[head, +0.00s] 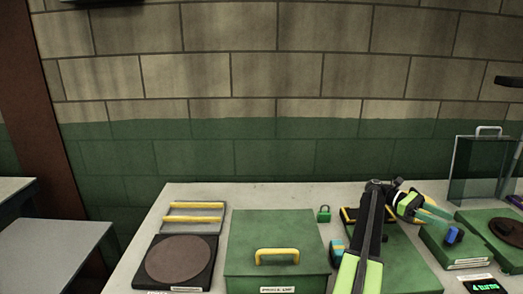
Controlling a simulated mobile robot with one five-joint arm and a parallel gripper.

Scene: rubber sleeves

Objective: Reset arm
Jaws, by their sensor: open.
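My arm (371,235) rises from the bottom edge over the bench and bends at an elbow near the back. My gripper (446,222) points right and slightly down from there, with teal fingers that look apart and empty. A small blue piece (454,235) stands on a green box (440,248) just below and right of the fingertips. I cannot tell whether the fingers touch it. The arm hides part of a green panel (405,262) and a yellow-edged black part behind it.
A green box with a yellow handle (277,254) stands left of my arm. A clear upright panel (476,172) stands at the right. The wall is behind.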

